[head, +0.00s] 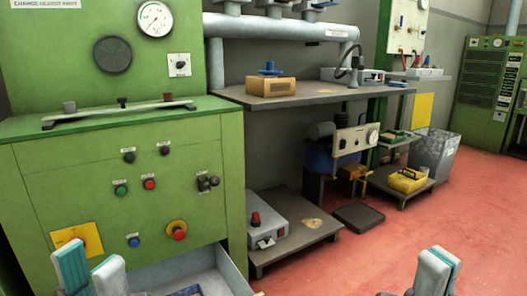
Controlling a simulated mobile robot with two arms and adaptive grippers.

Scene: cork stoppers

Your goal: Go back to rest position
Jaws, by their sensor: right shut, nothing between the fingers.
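My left gripper (90,268) is at the bottom left of the head view, in front of the green cabinet (120,195). Its two teal-padded fingertips stand apart, and I see nothing between them. My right gripper (436,270) is at the bottom right, over the red floor. Its fingertips are together and hold nothing. The lower parts of both grippers are cut off by the bottom edge. Neither gripper visibly touches anything.
An open drawer (233,272) juts from the cabinet just right of my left gripper. A low platform (290,250) with a grey box (268,221) stands beyond it. A shelf holds a cardboard box (271,90). The red floor (360,258) around my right gripper is clear.

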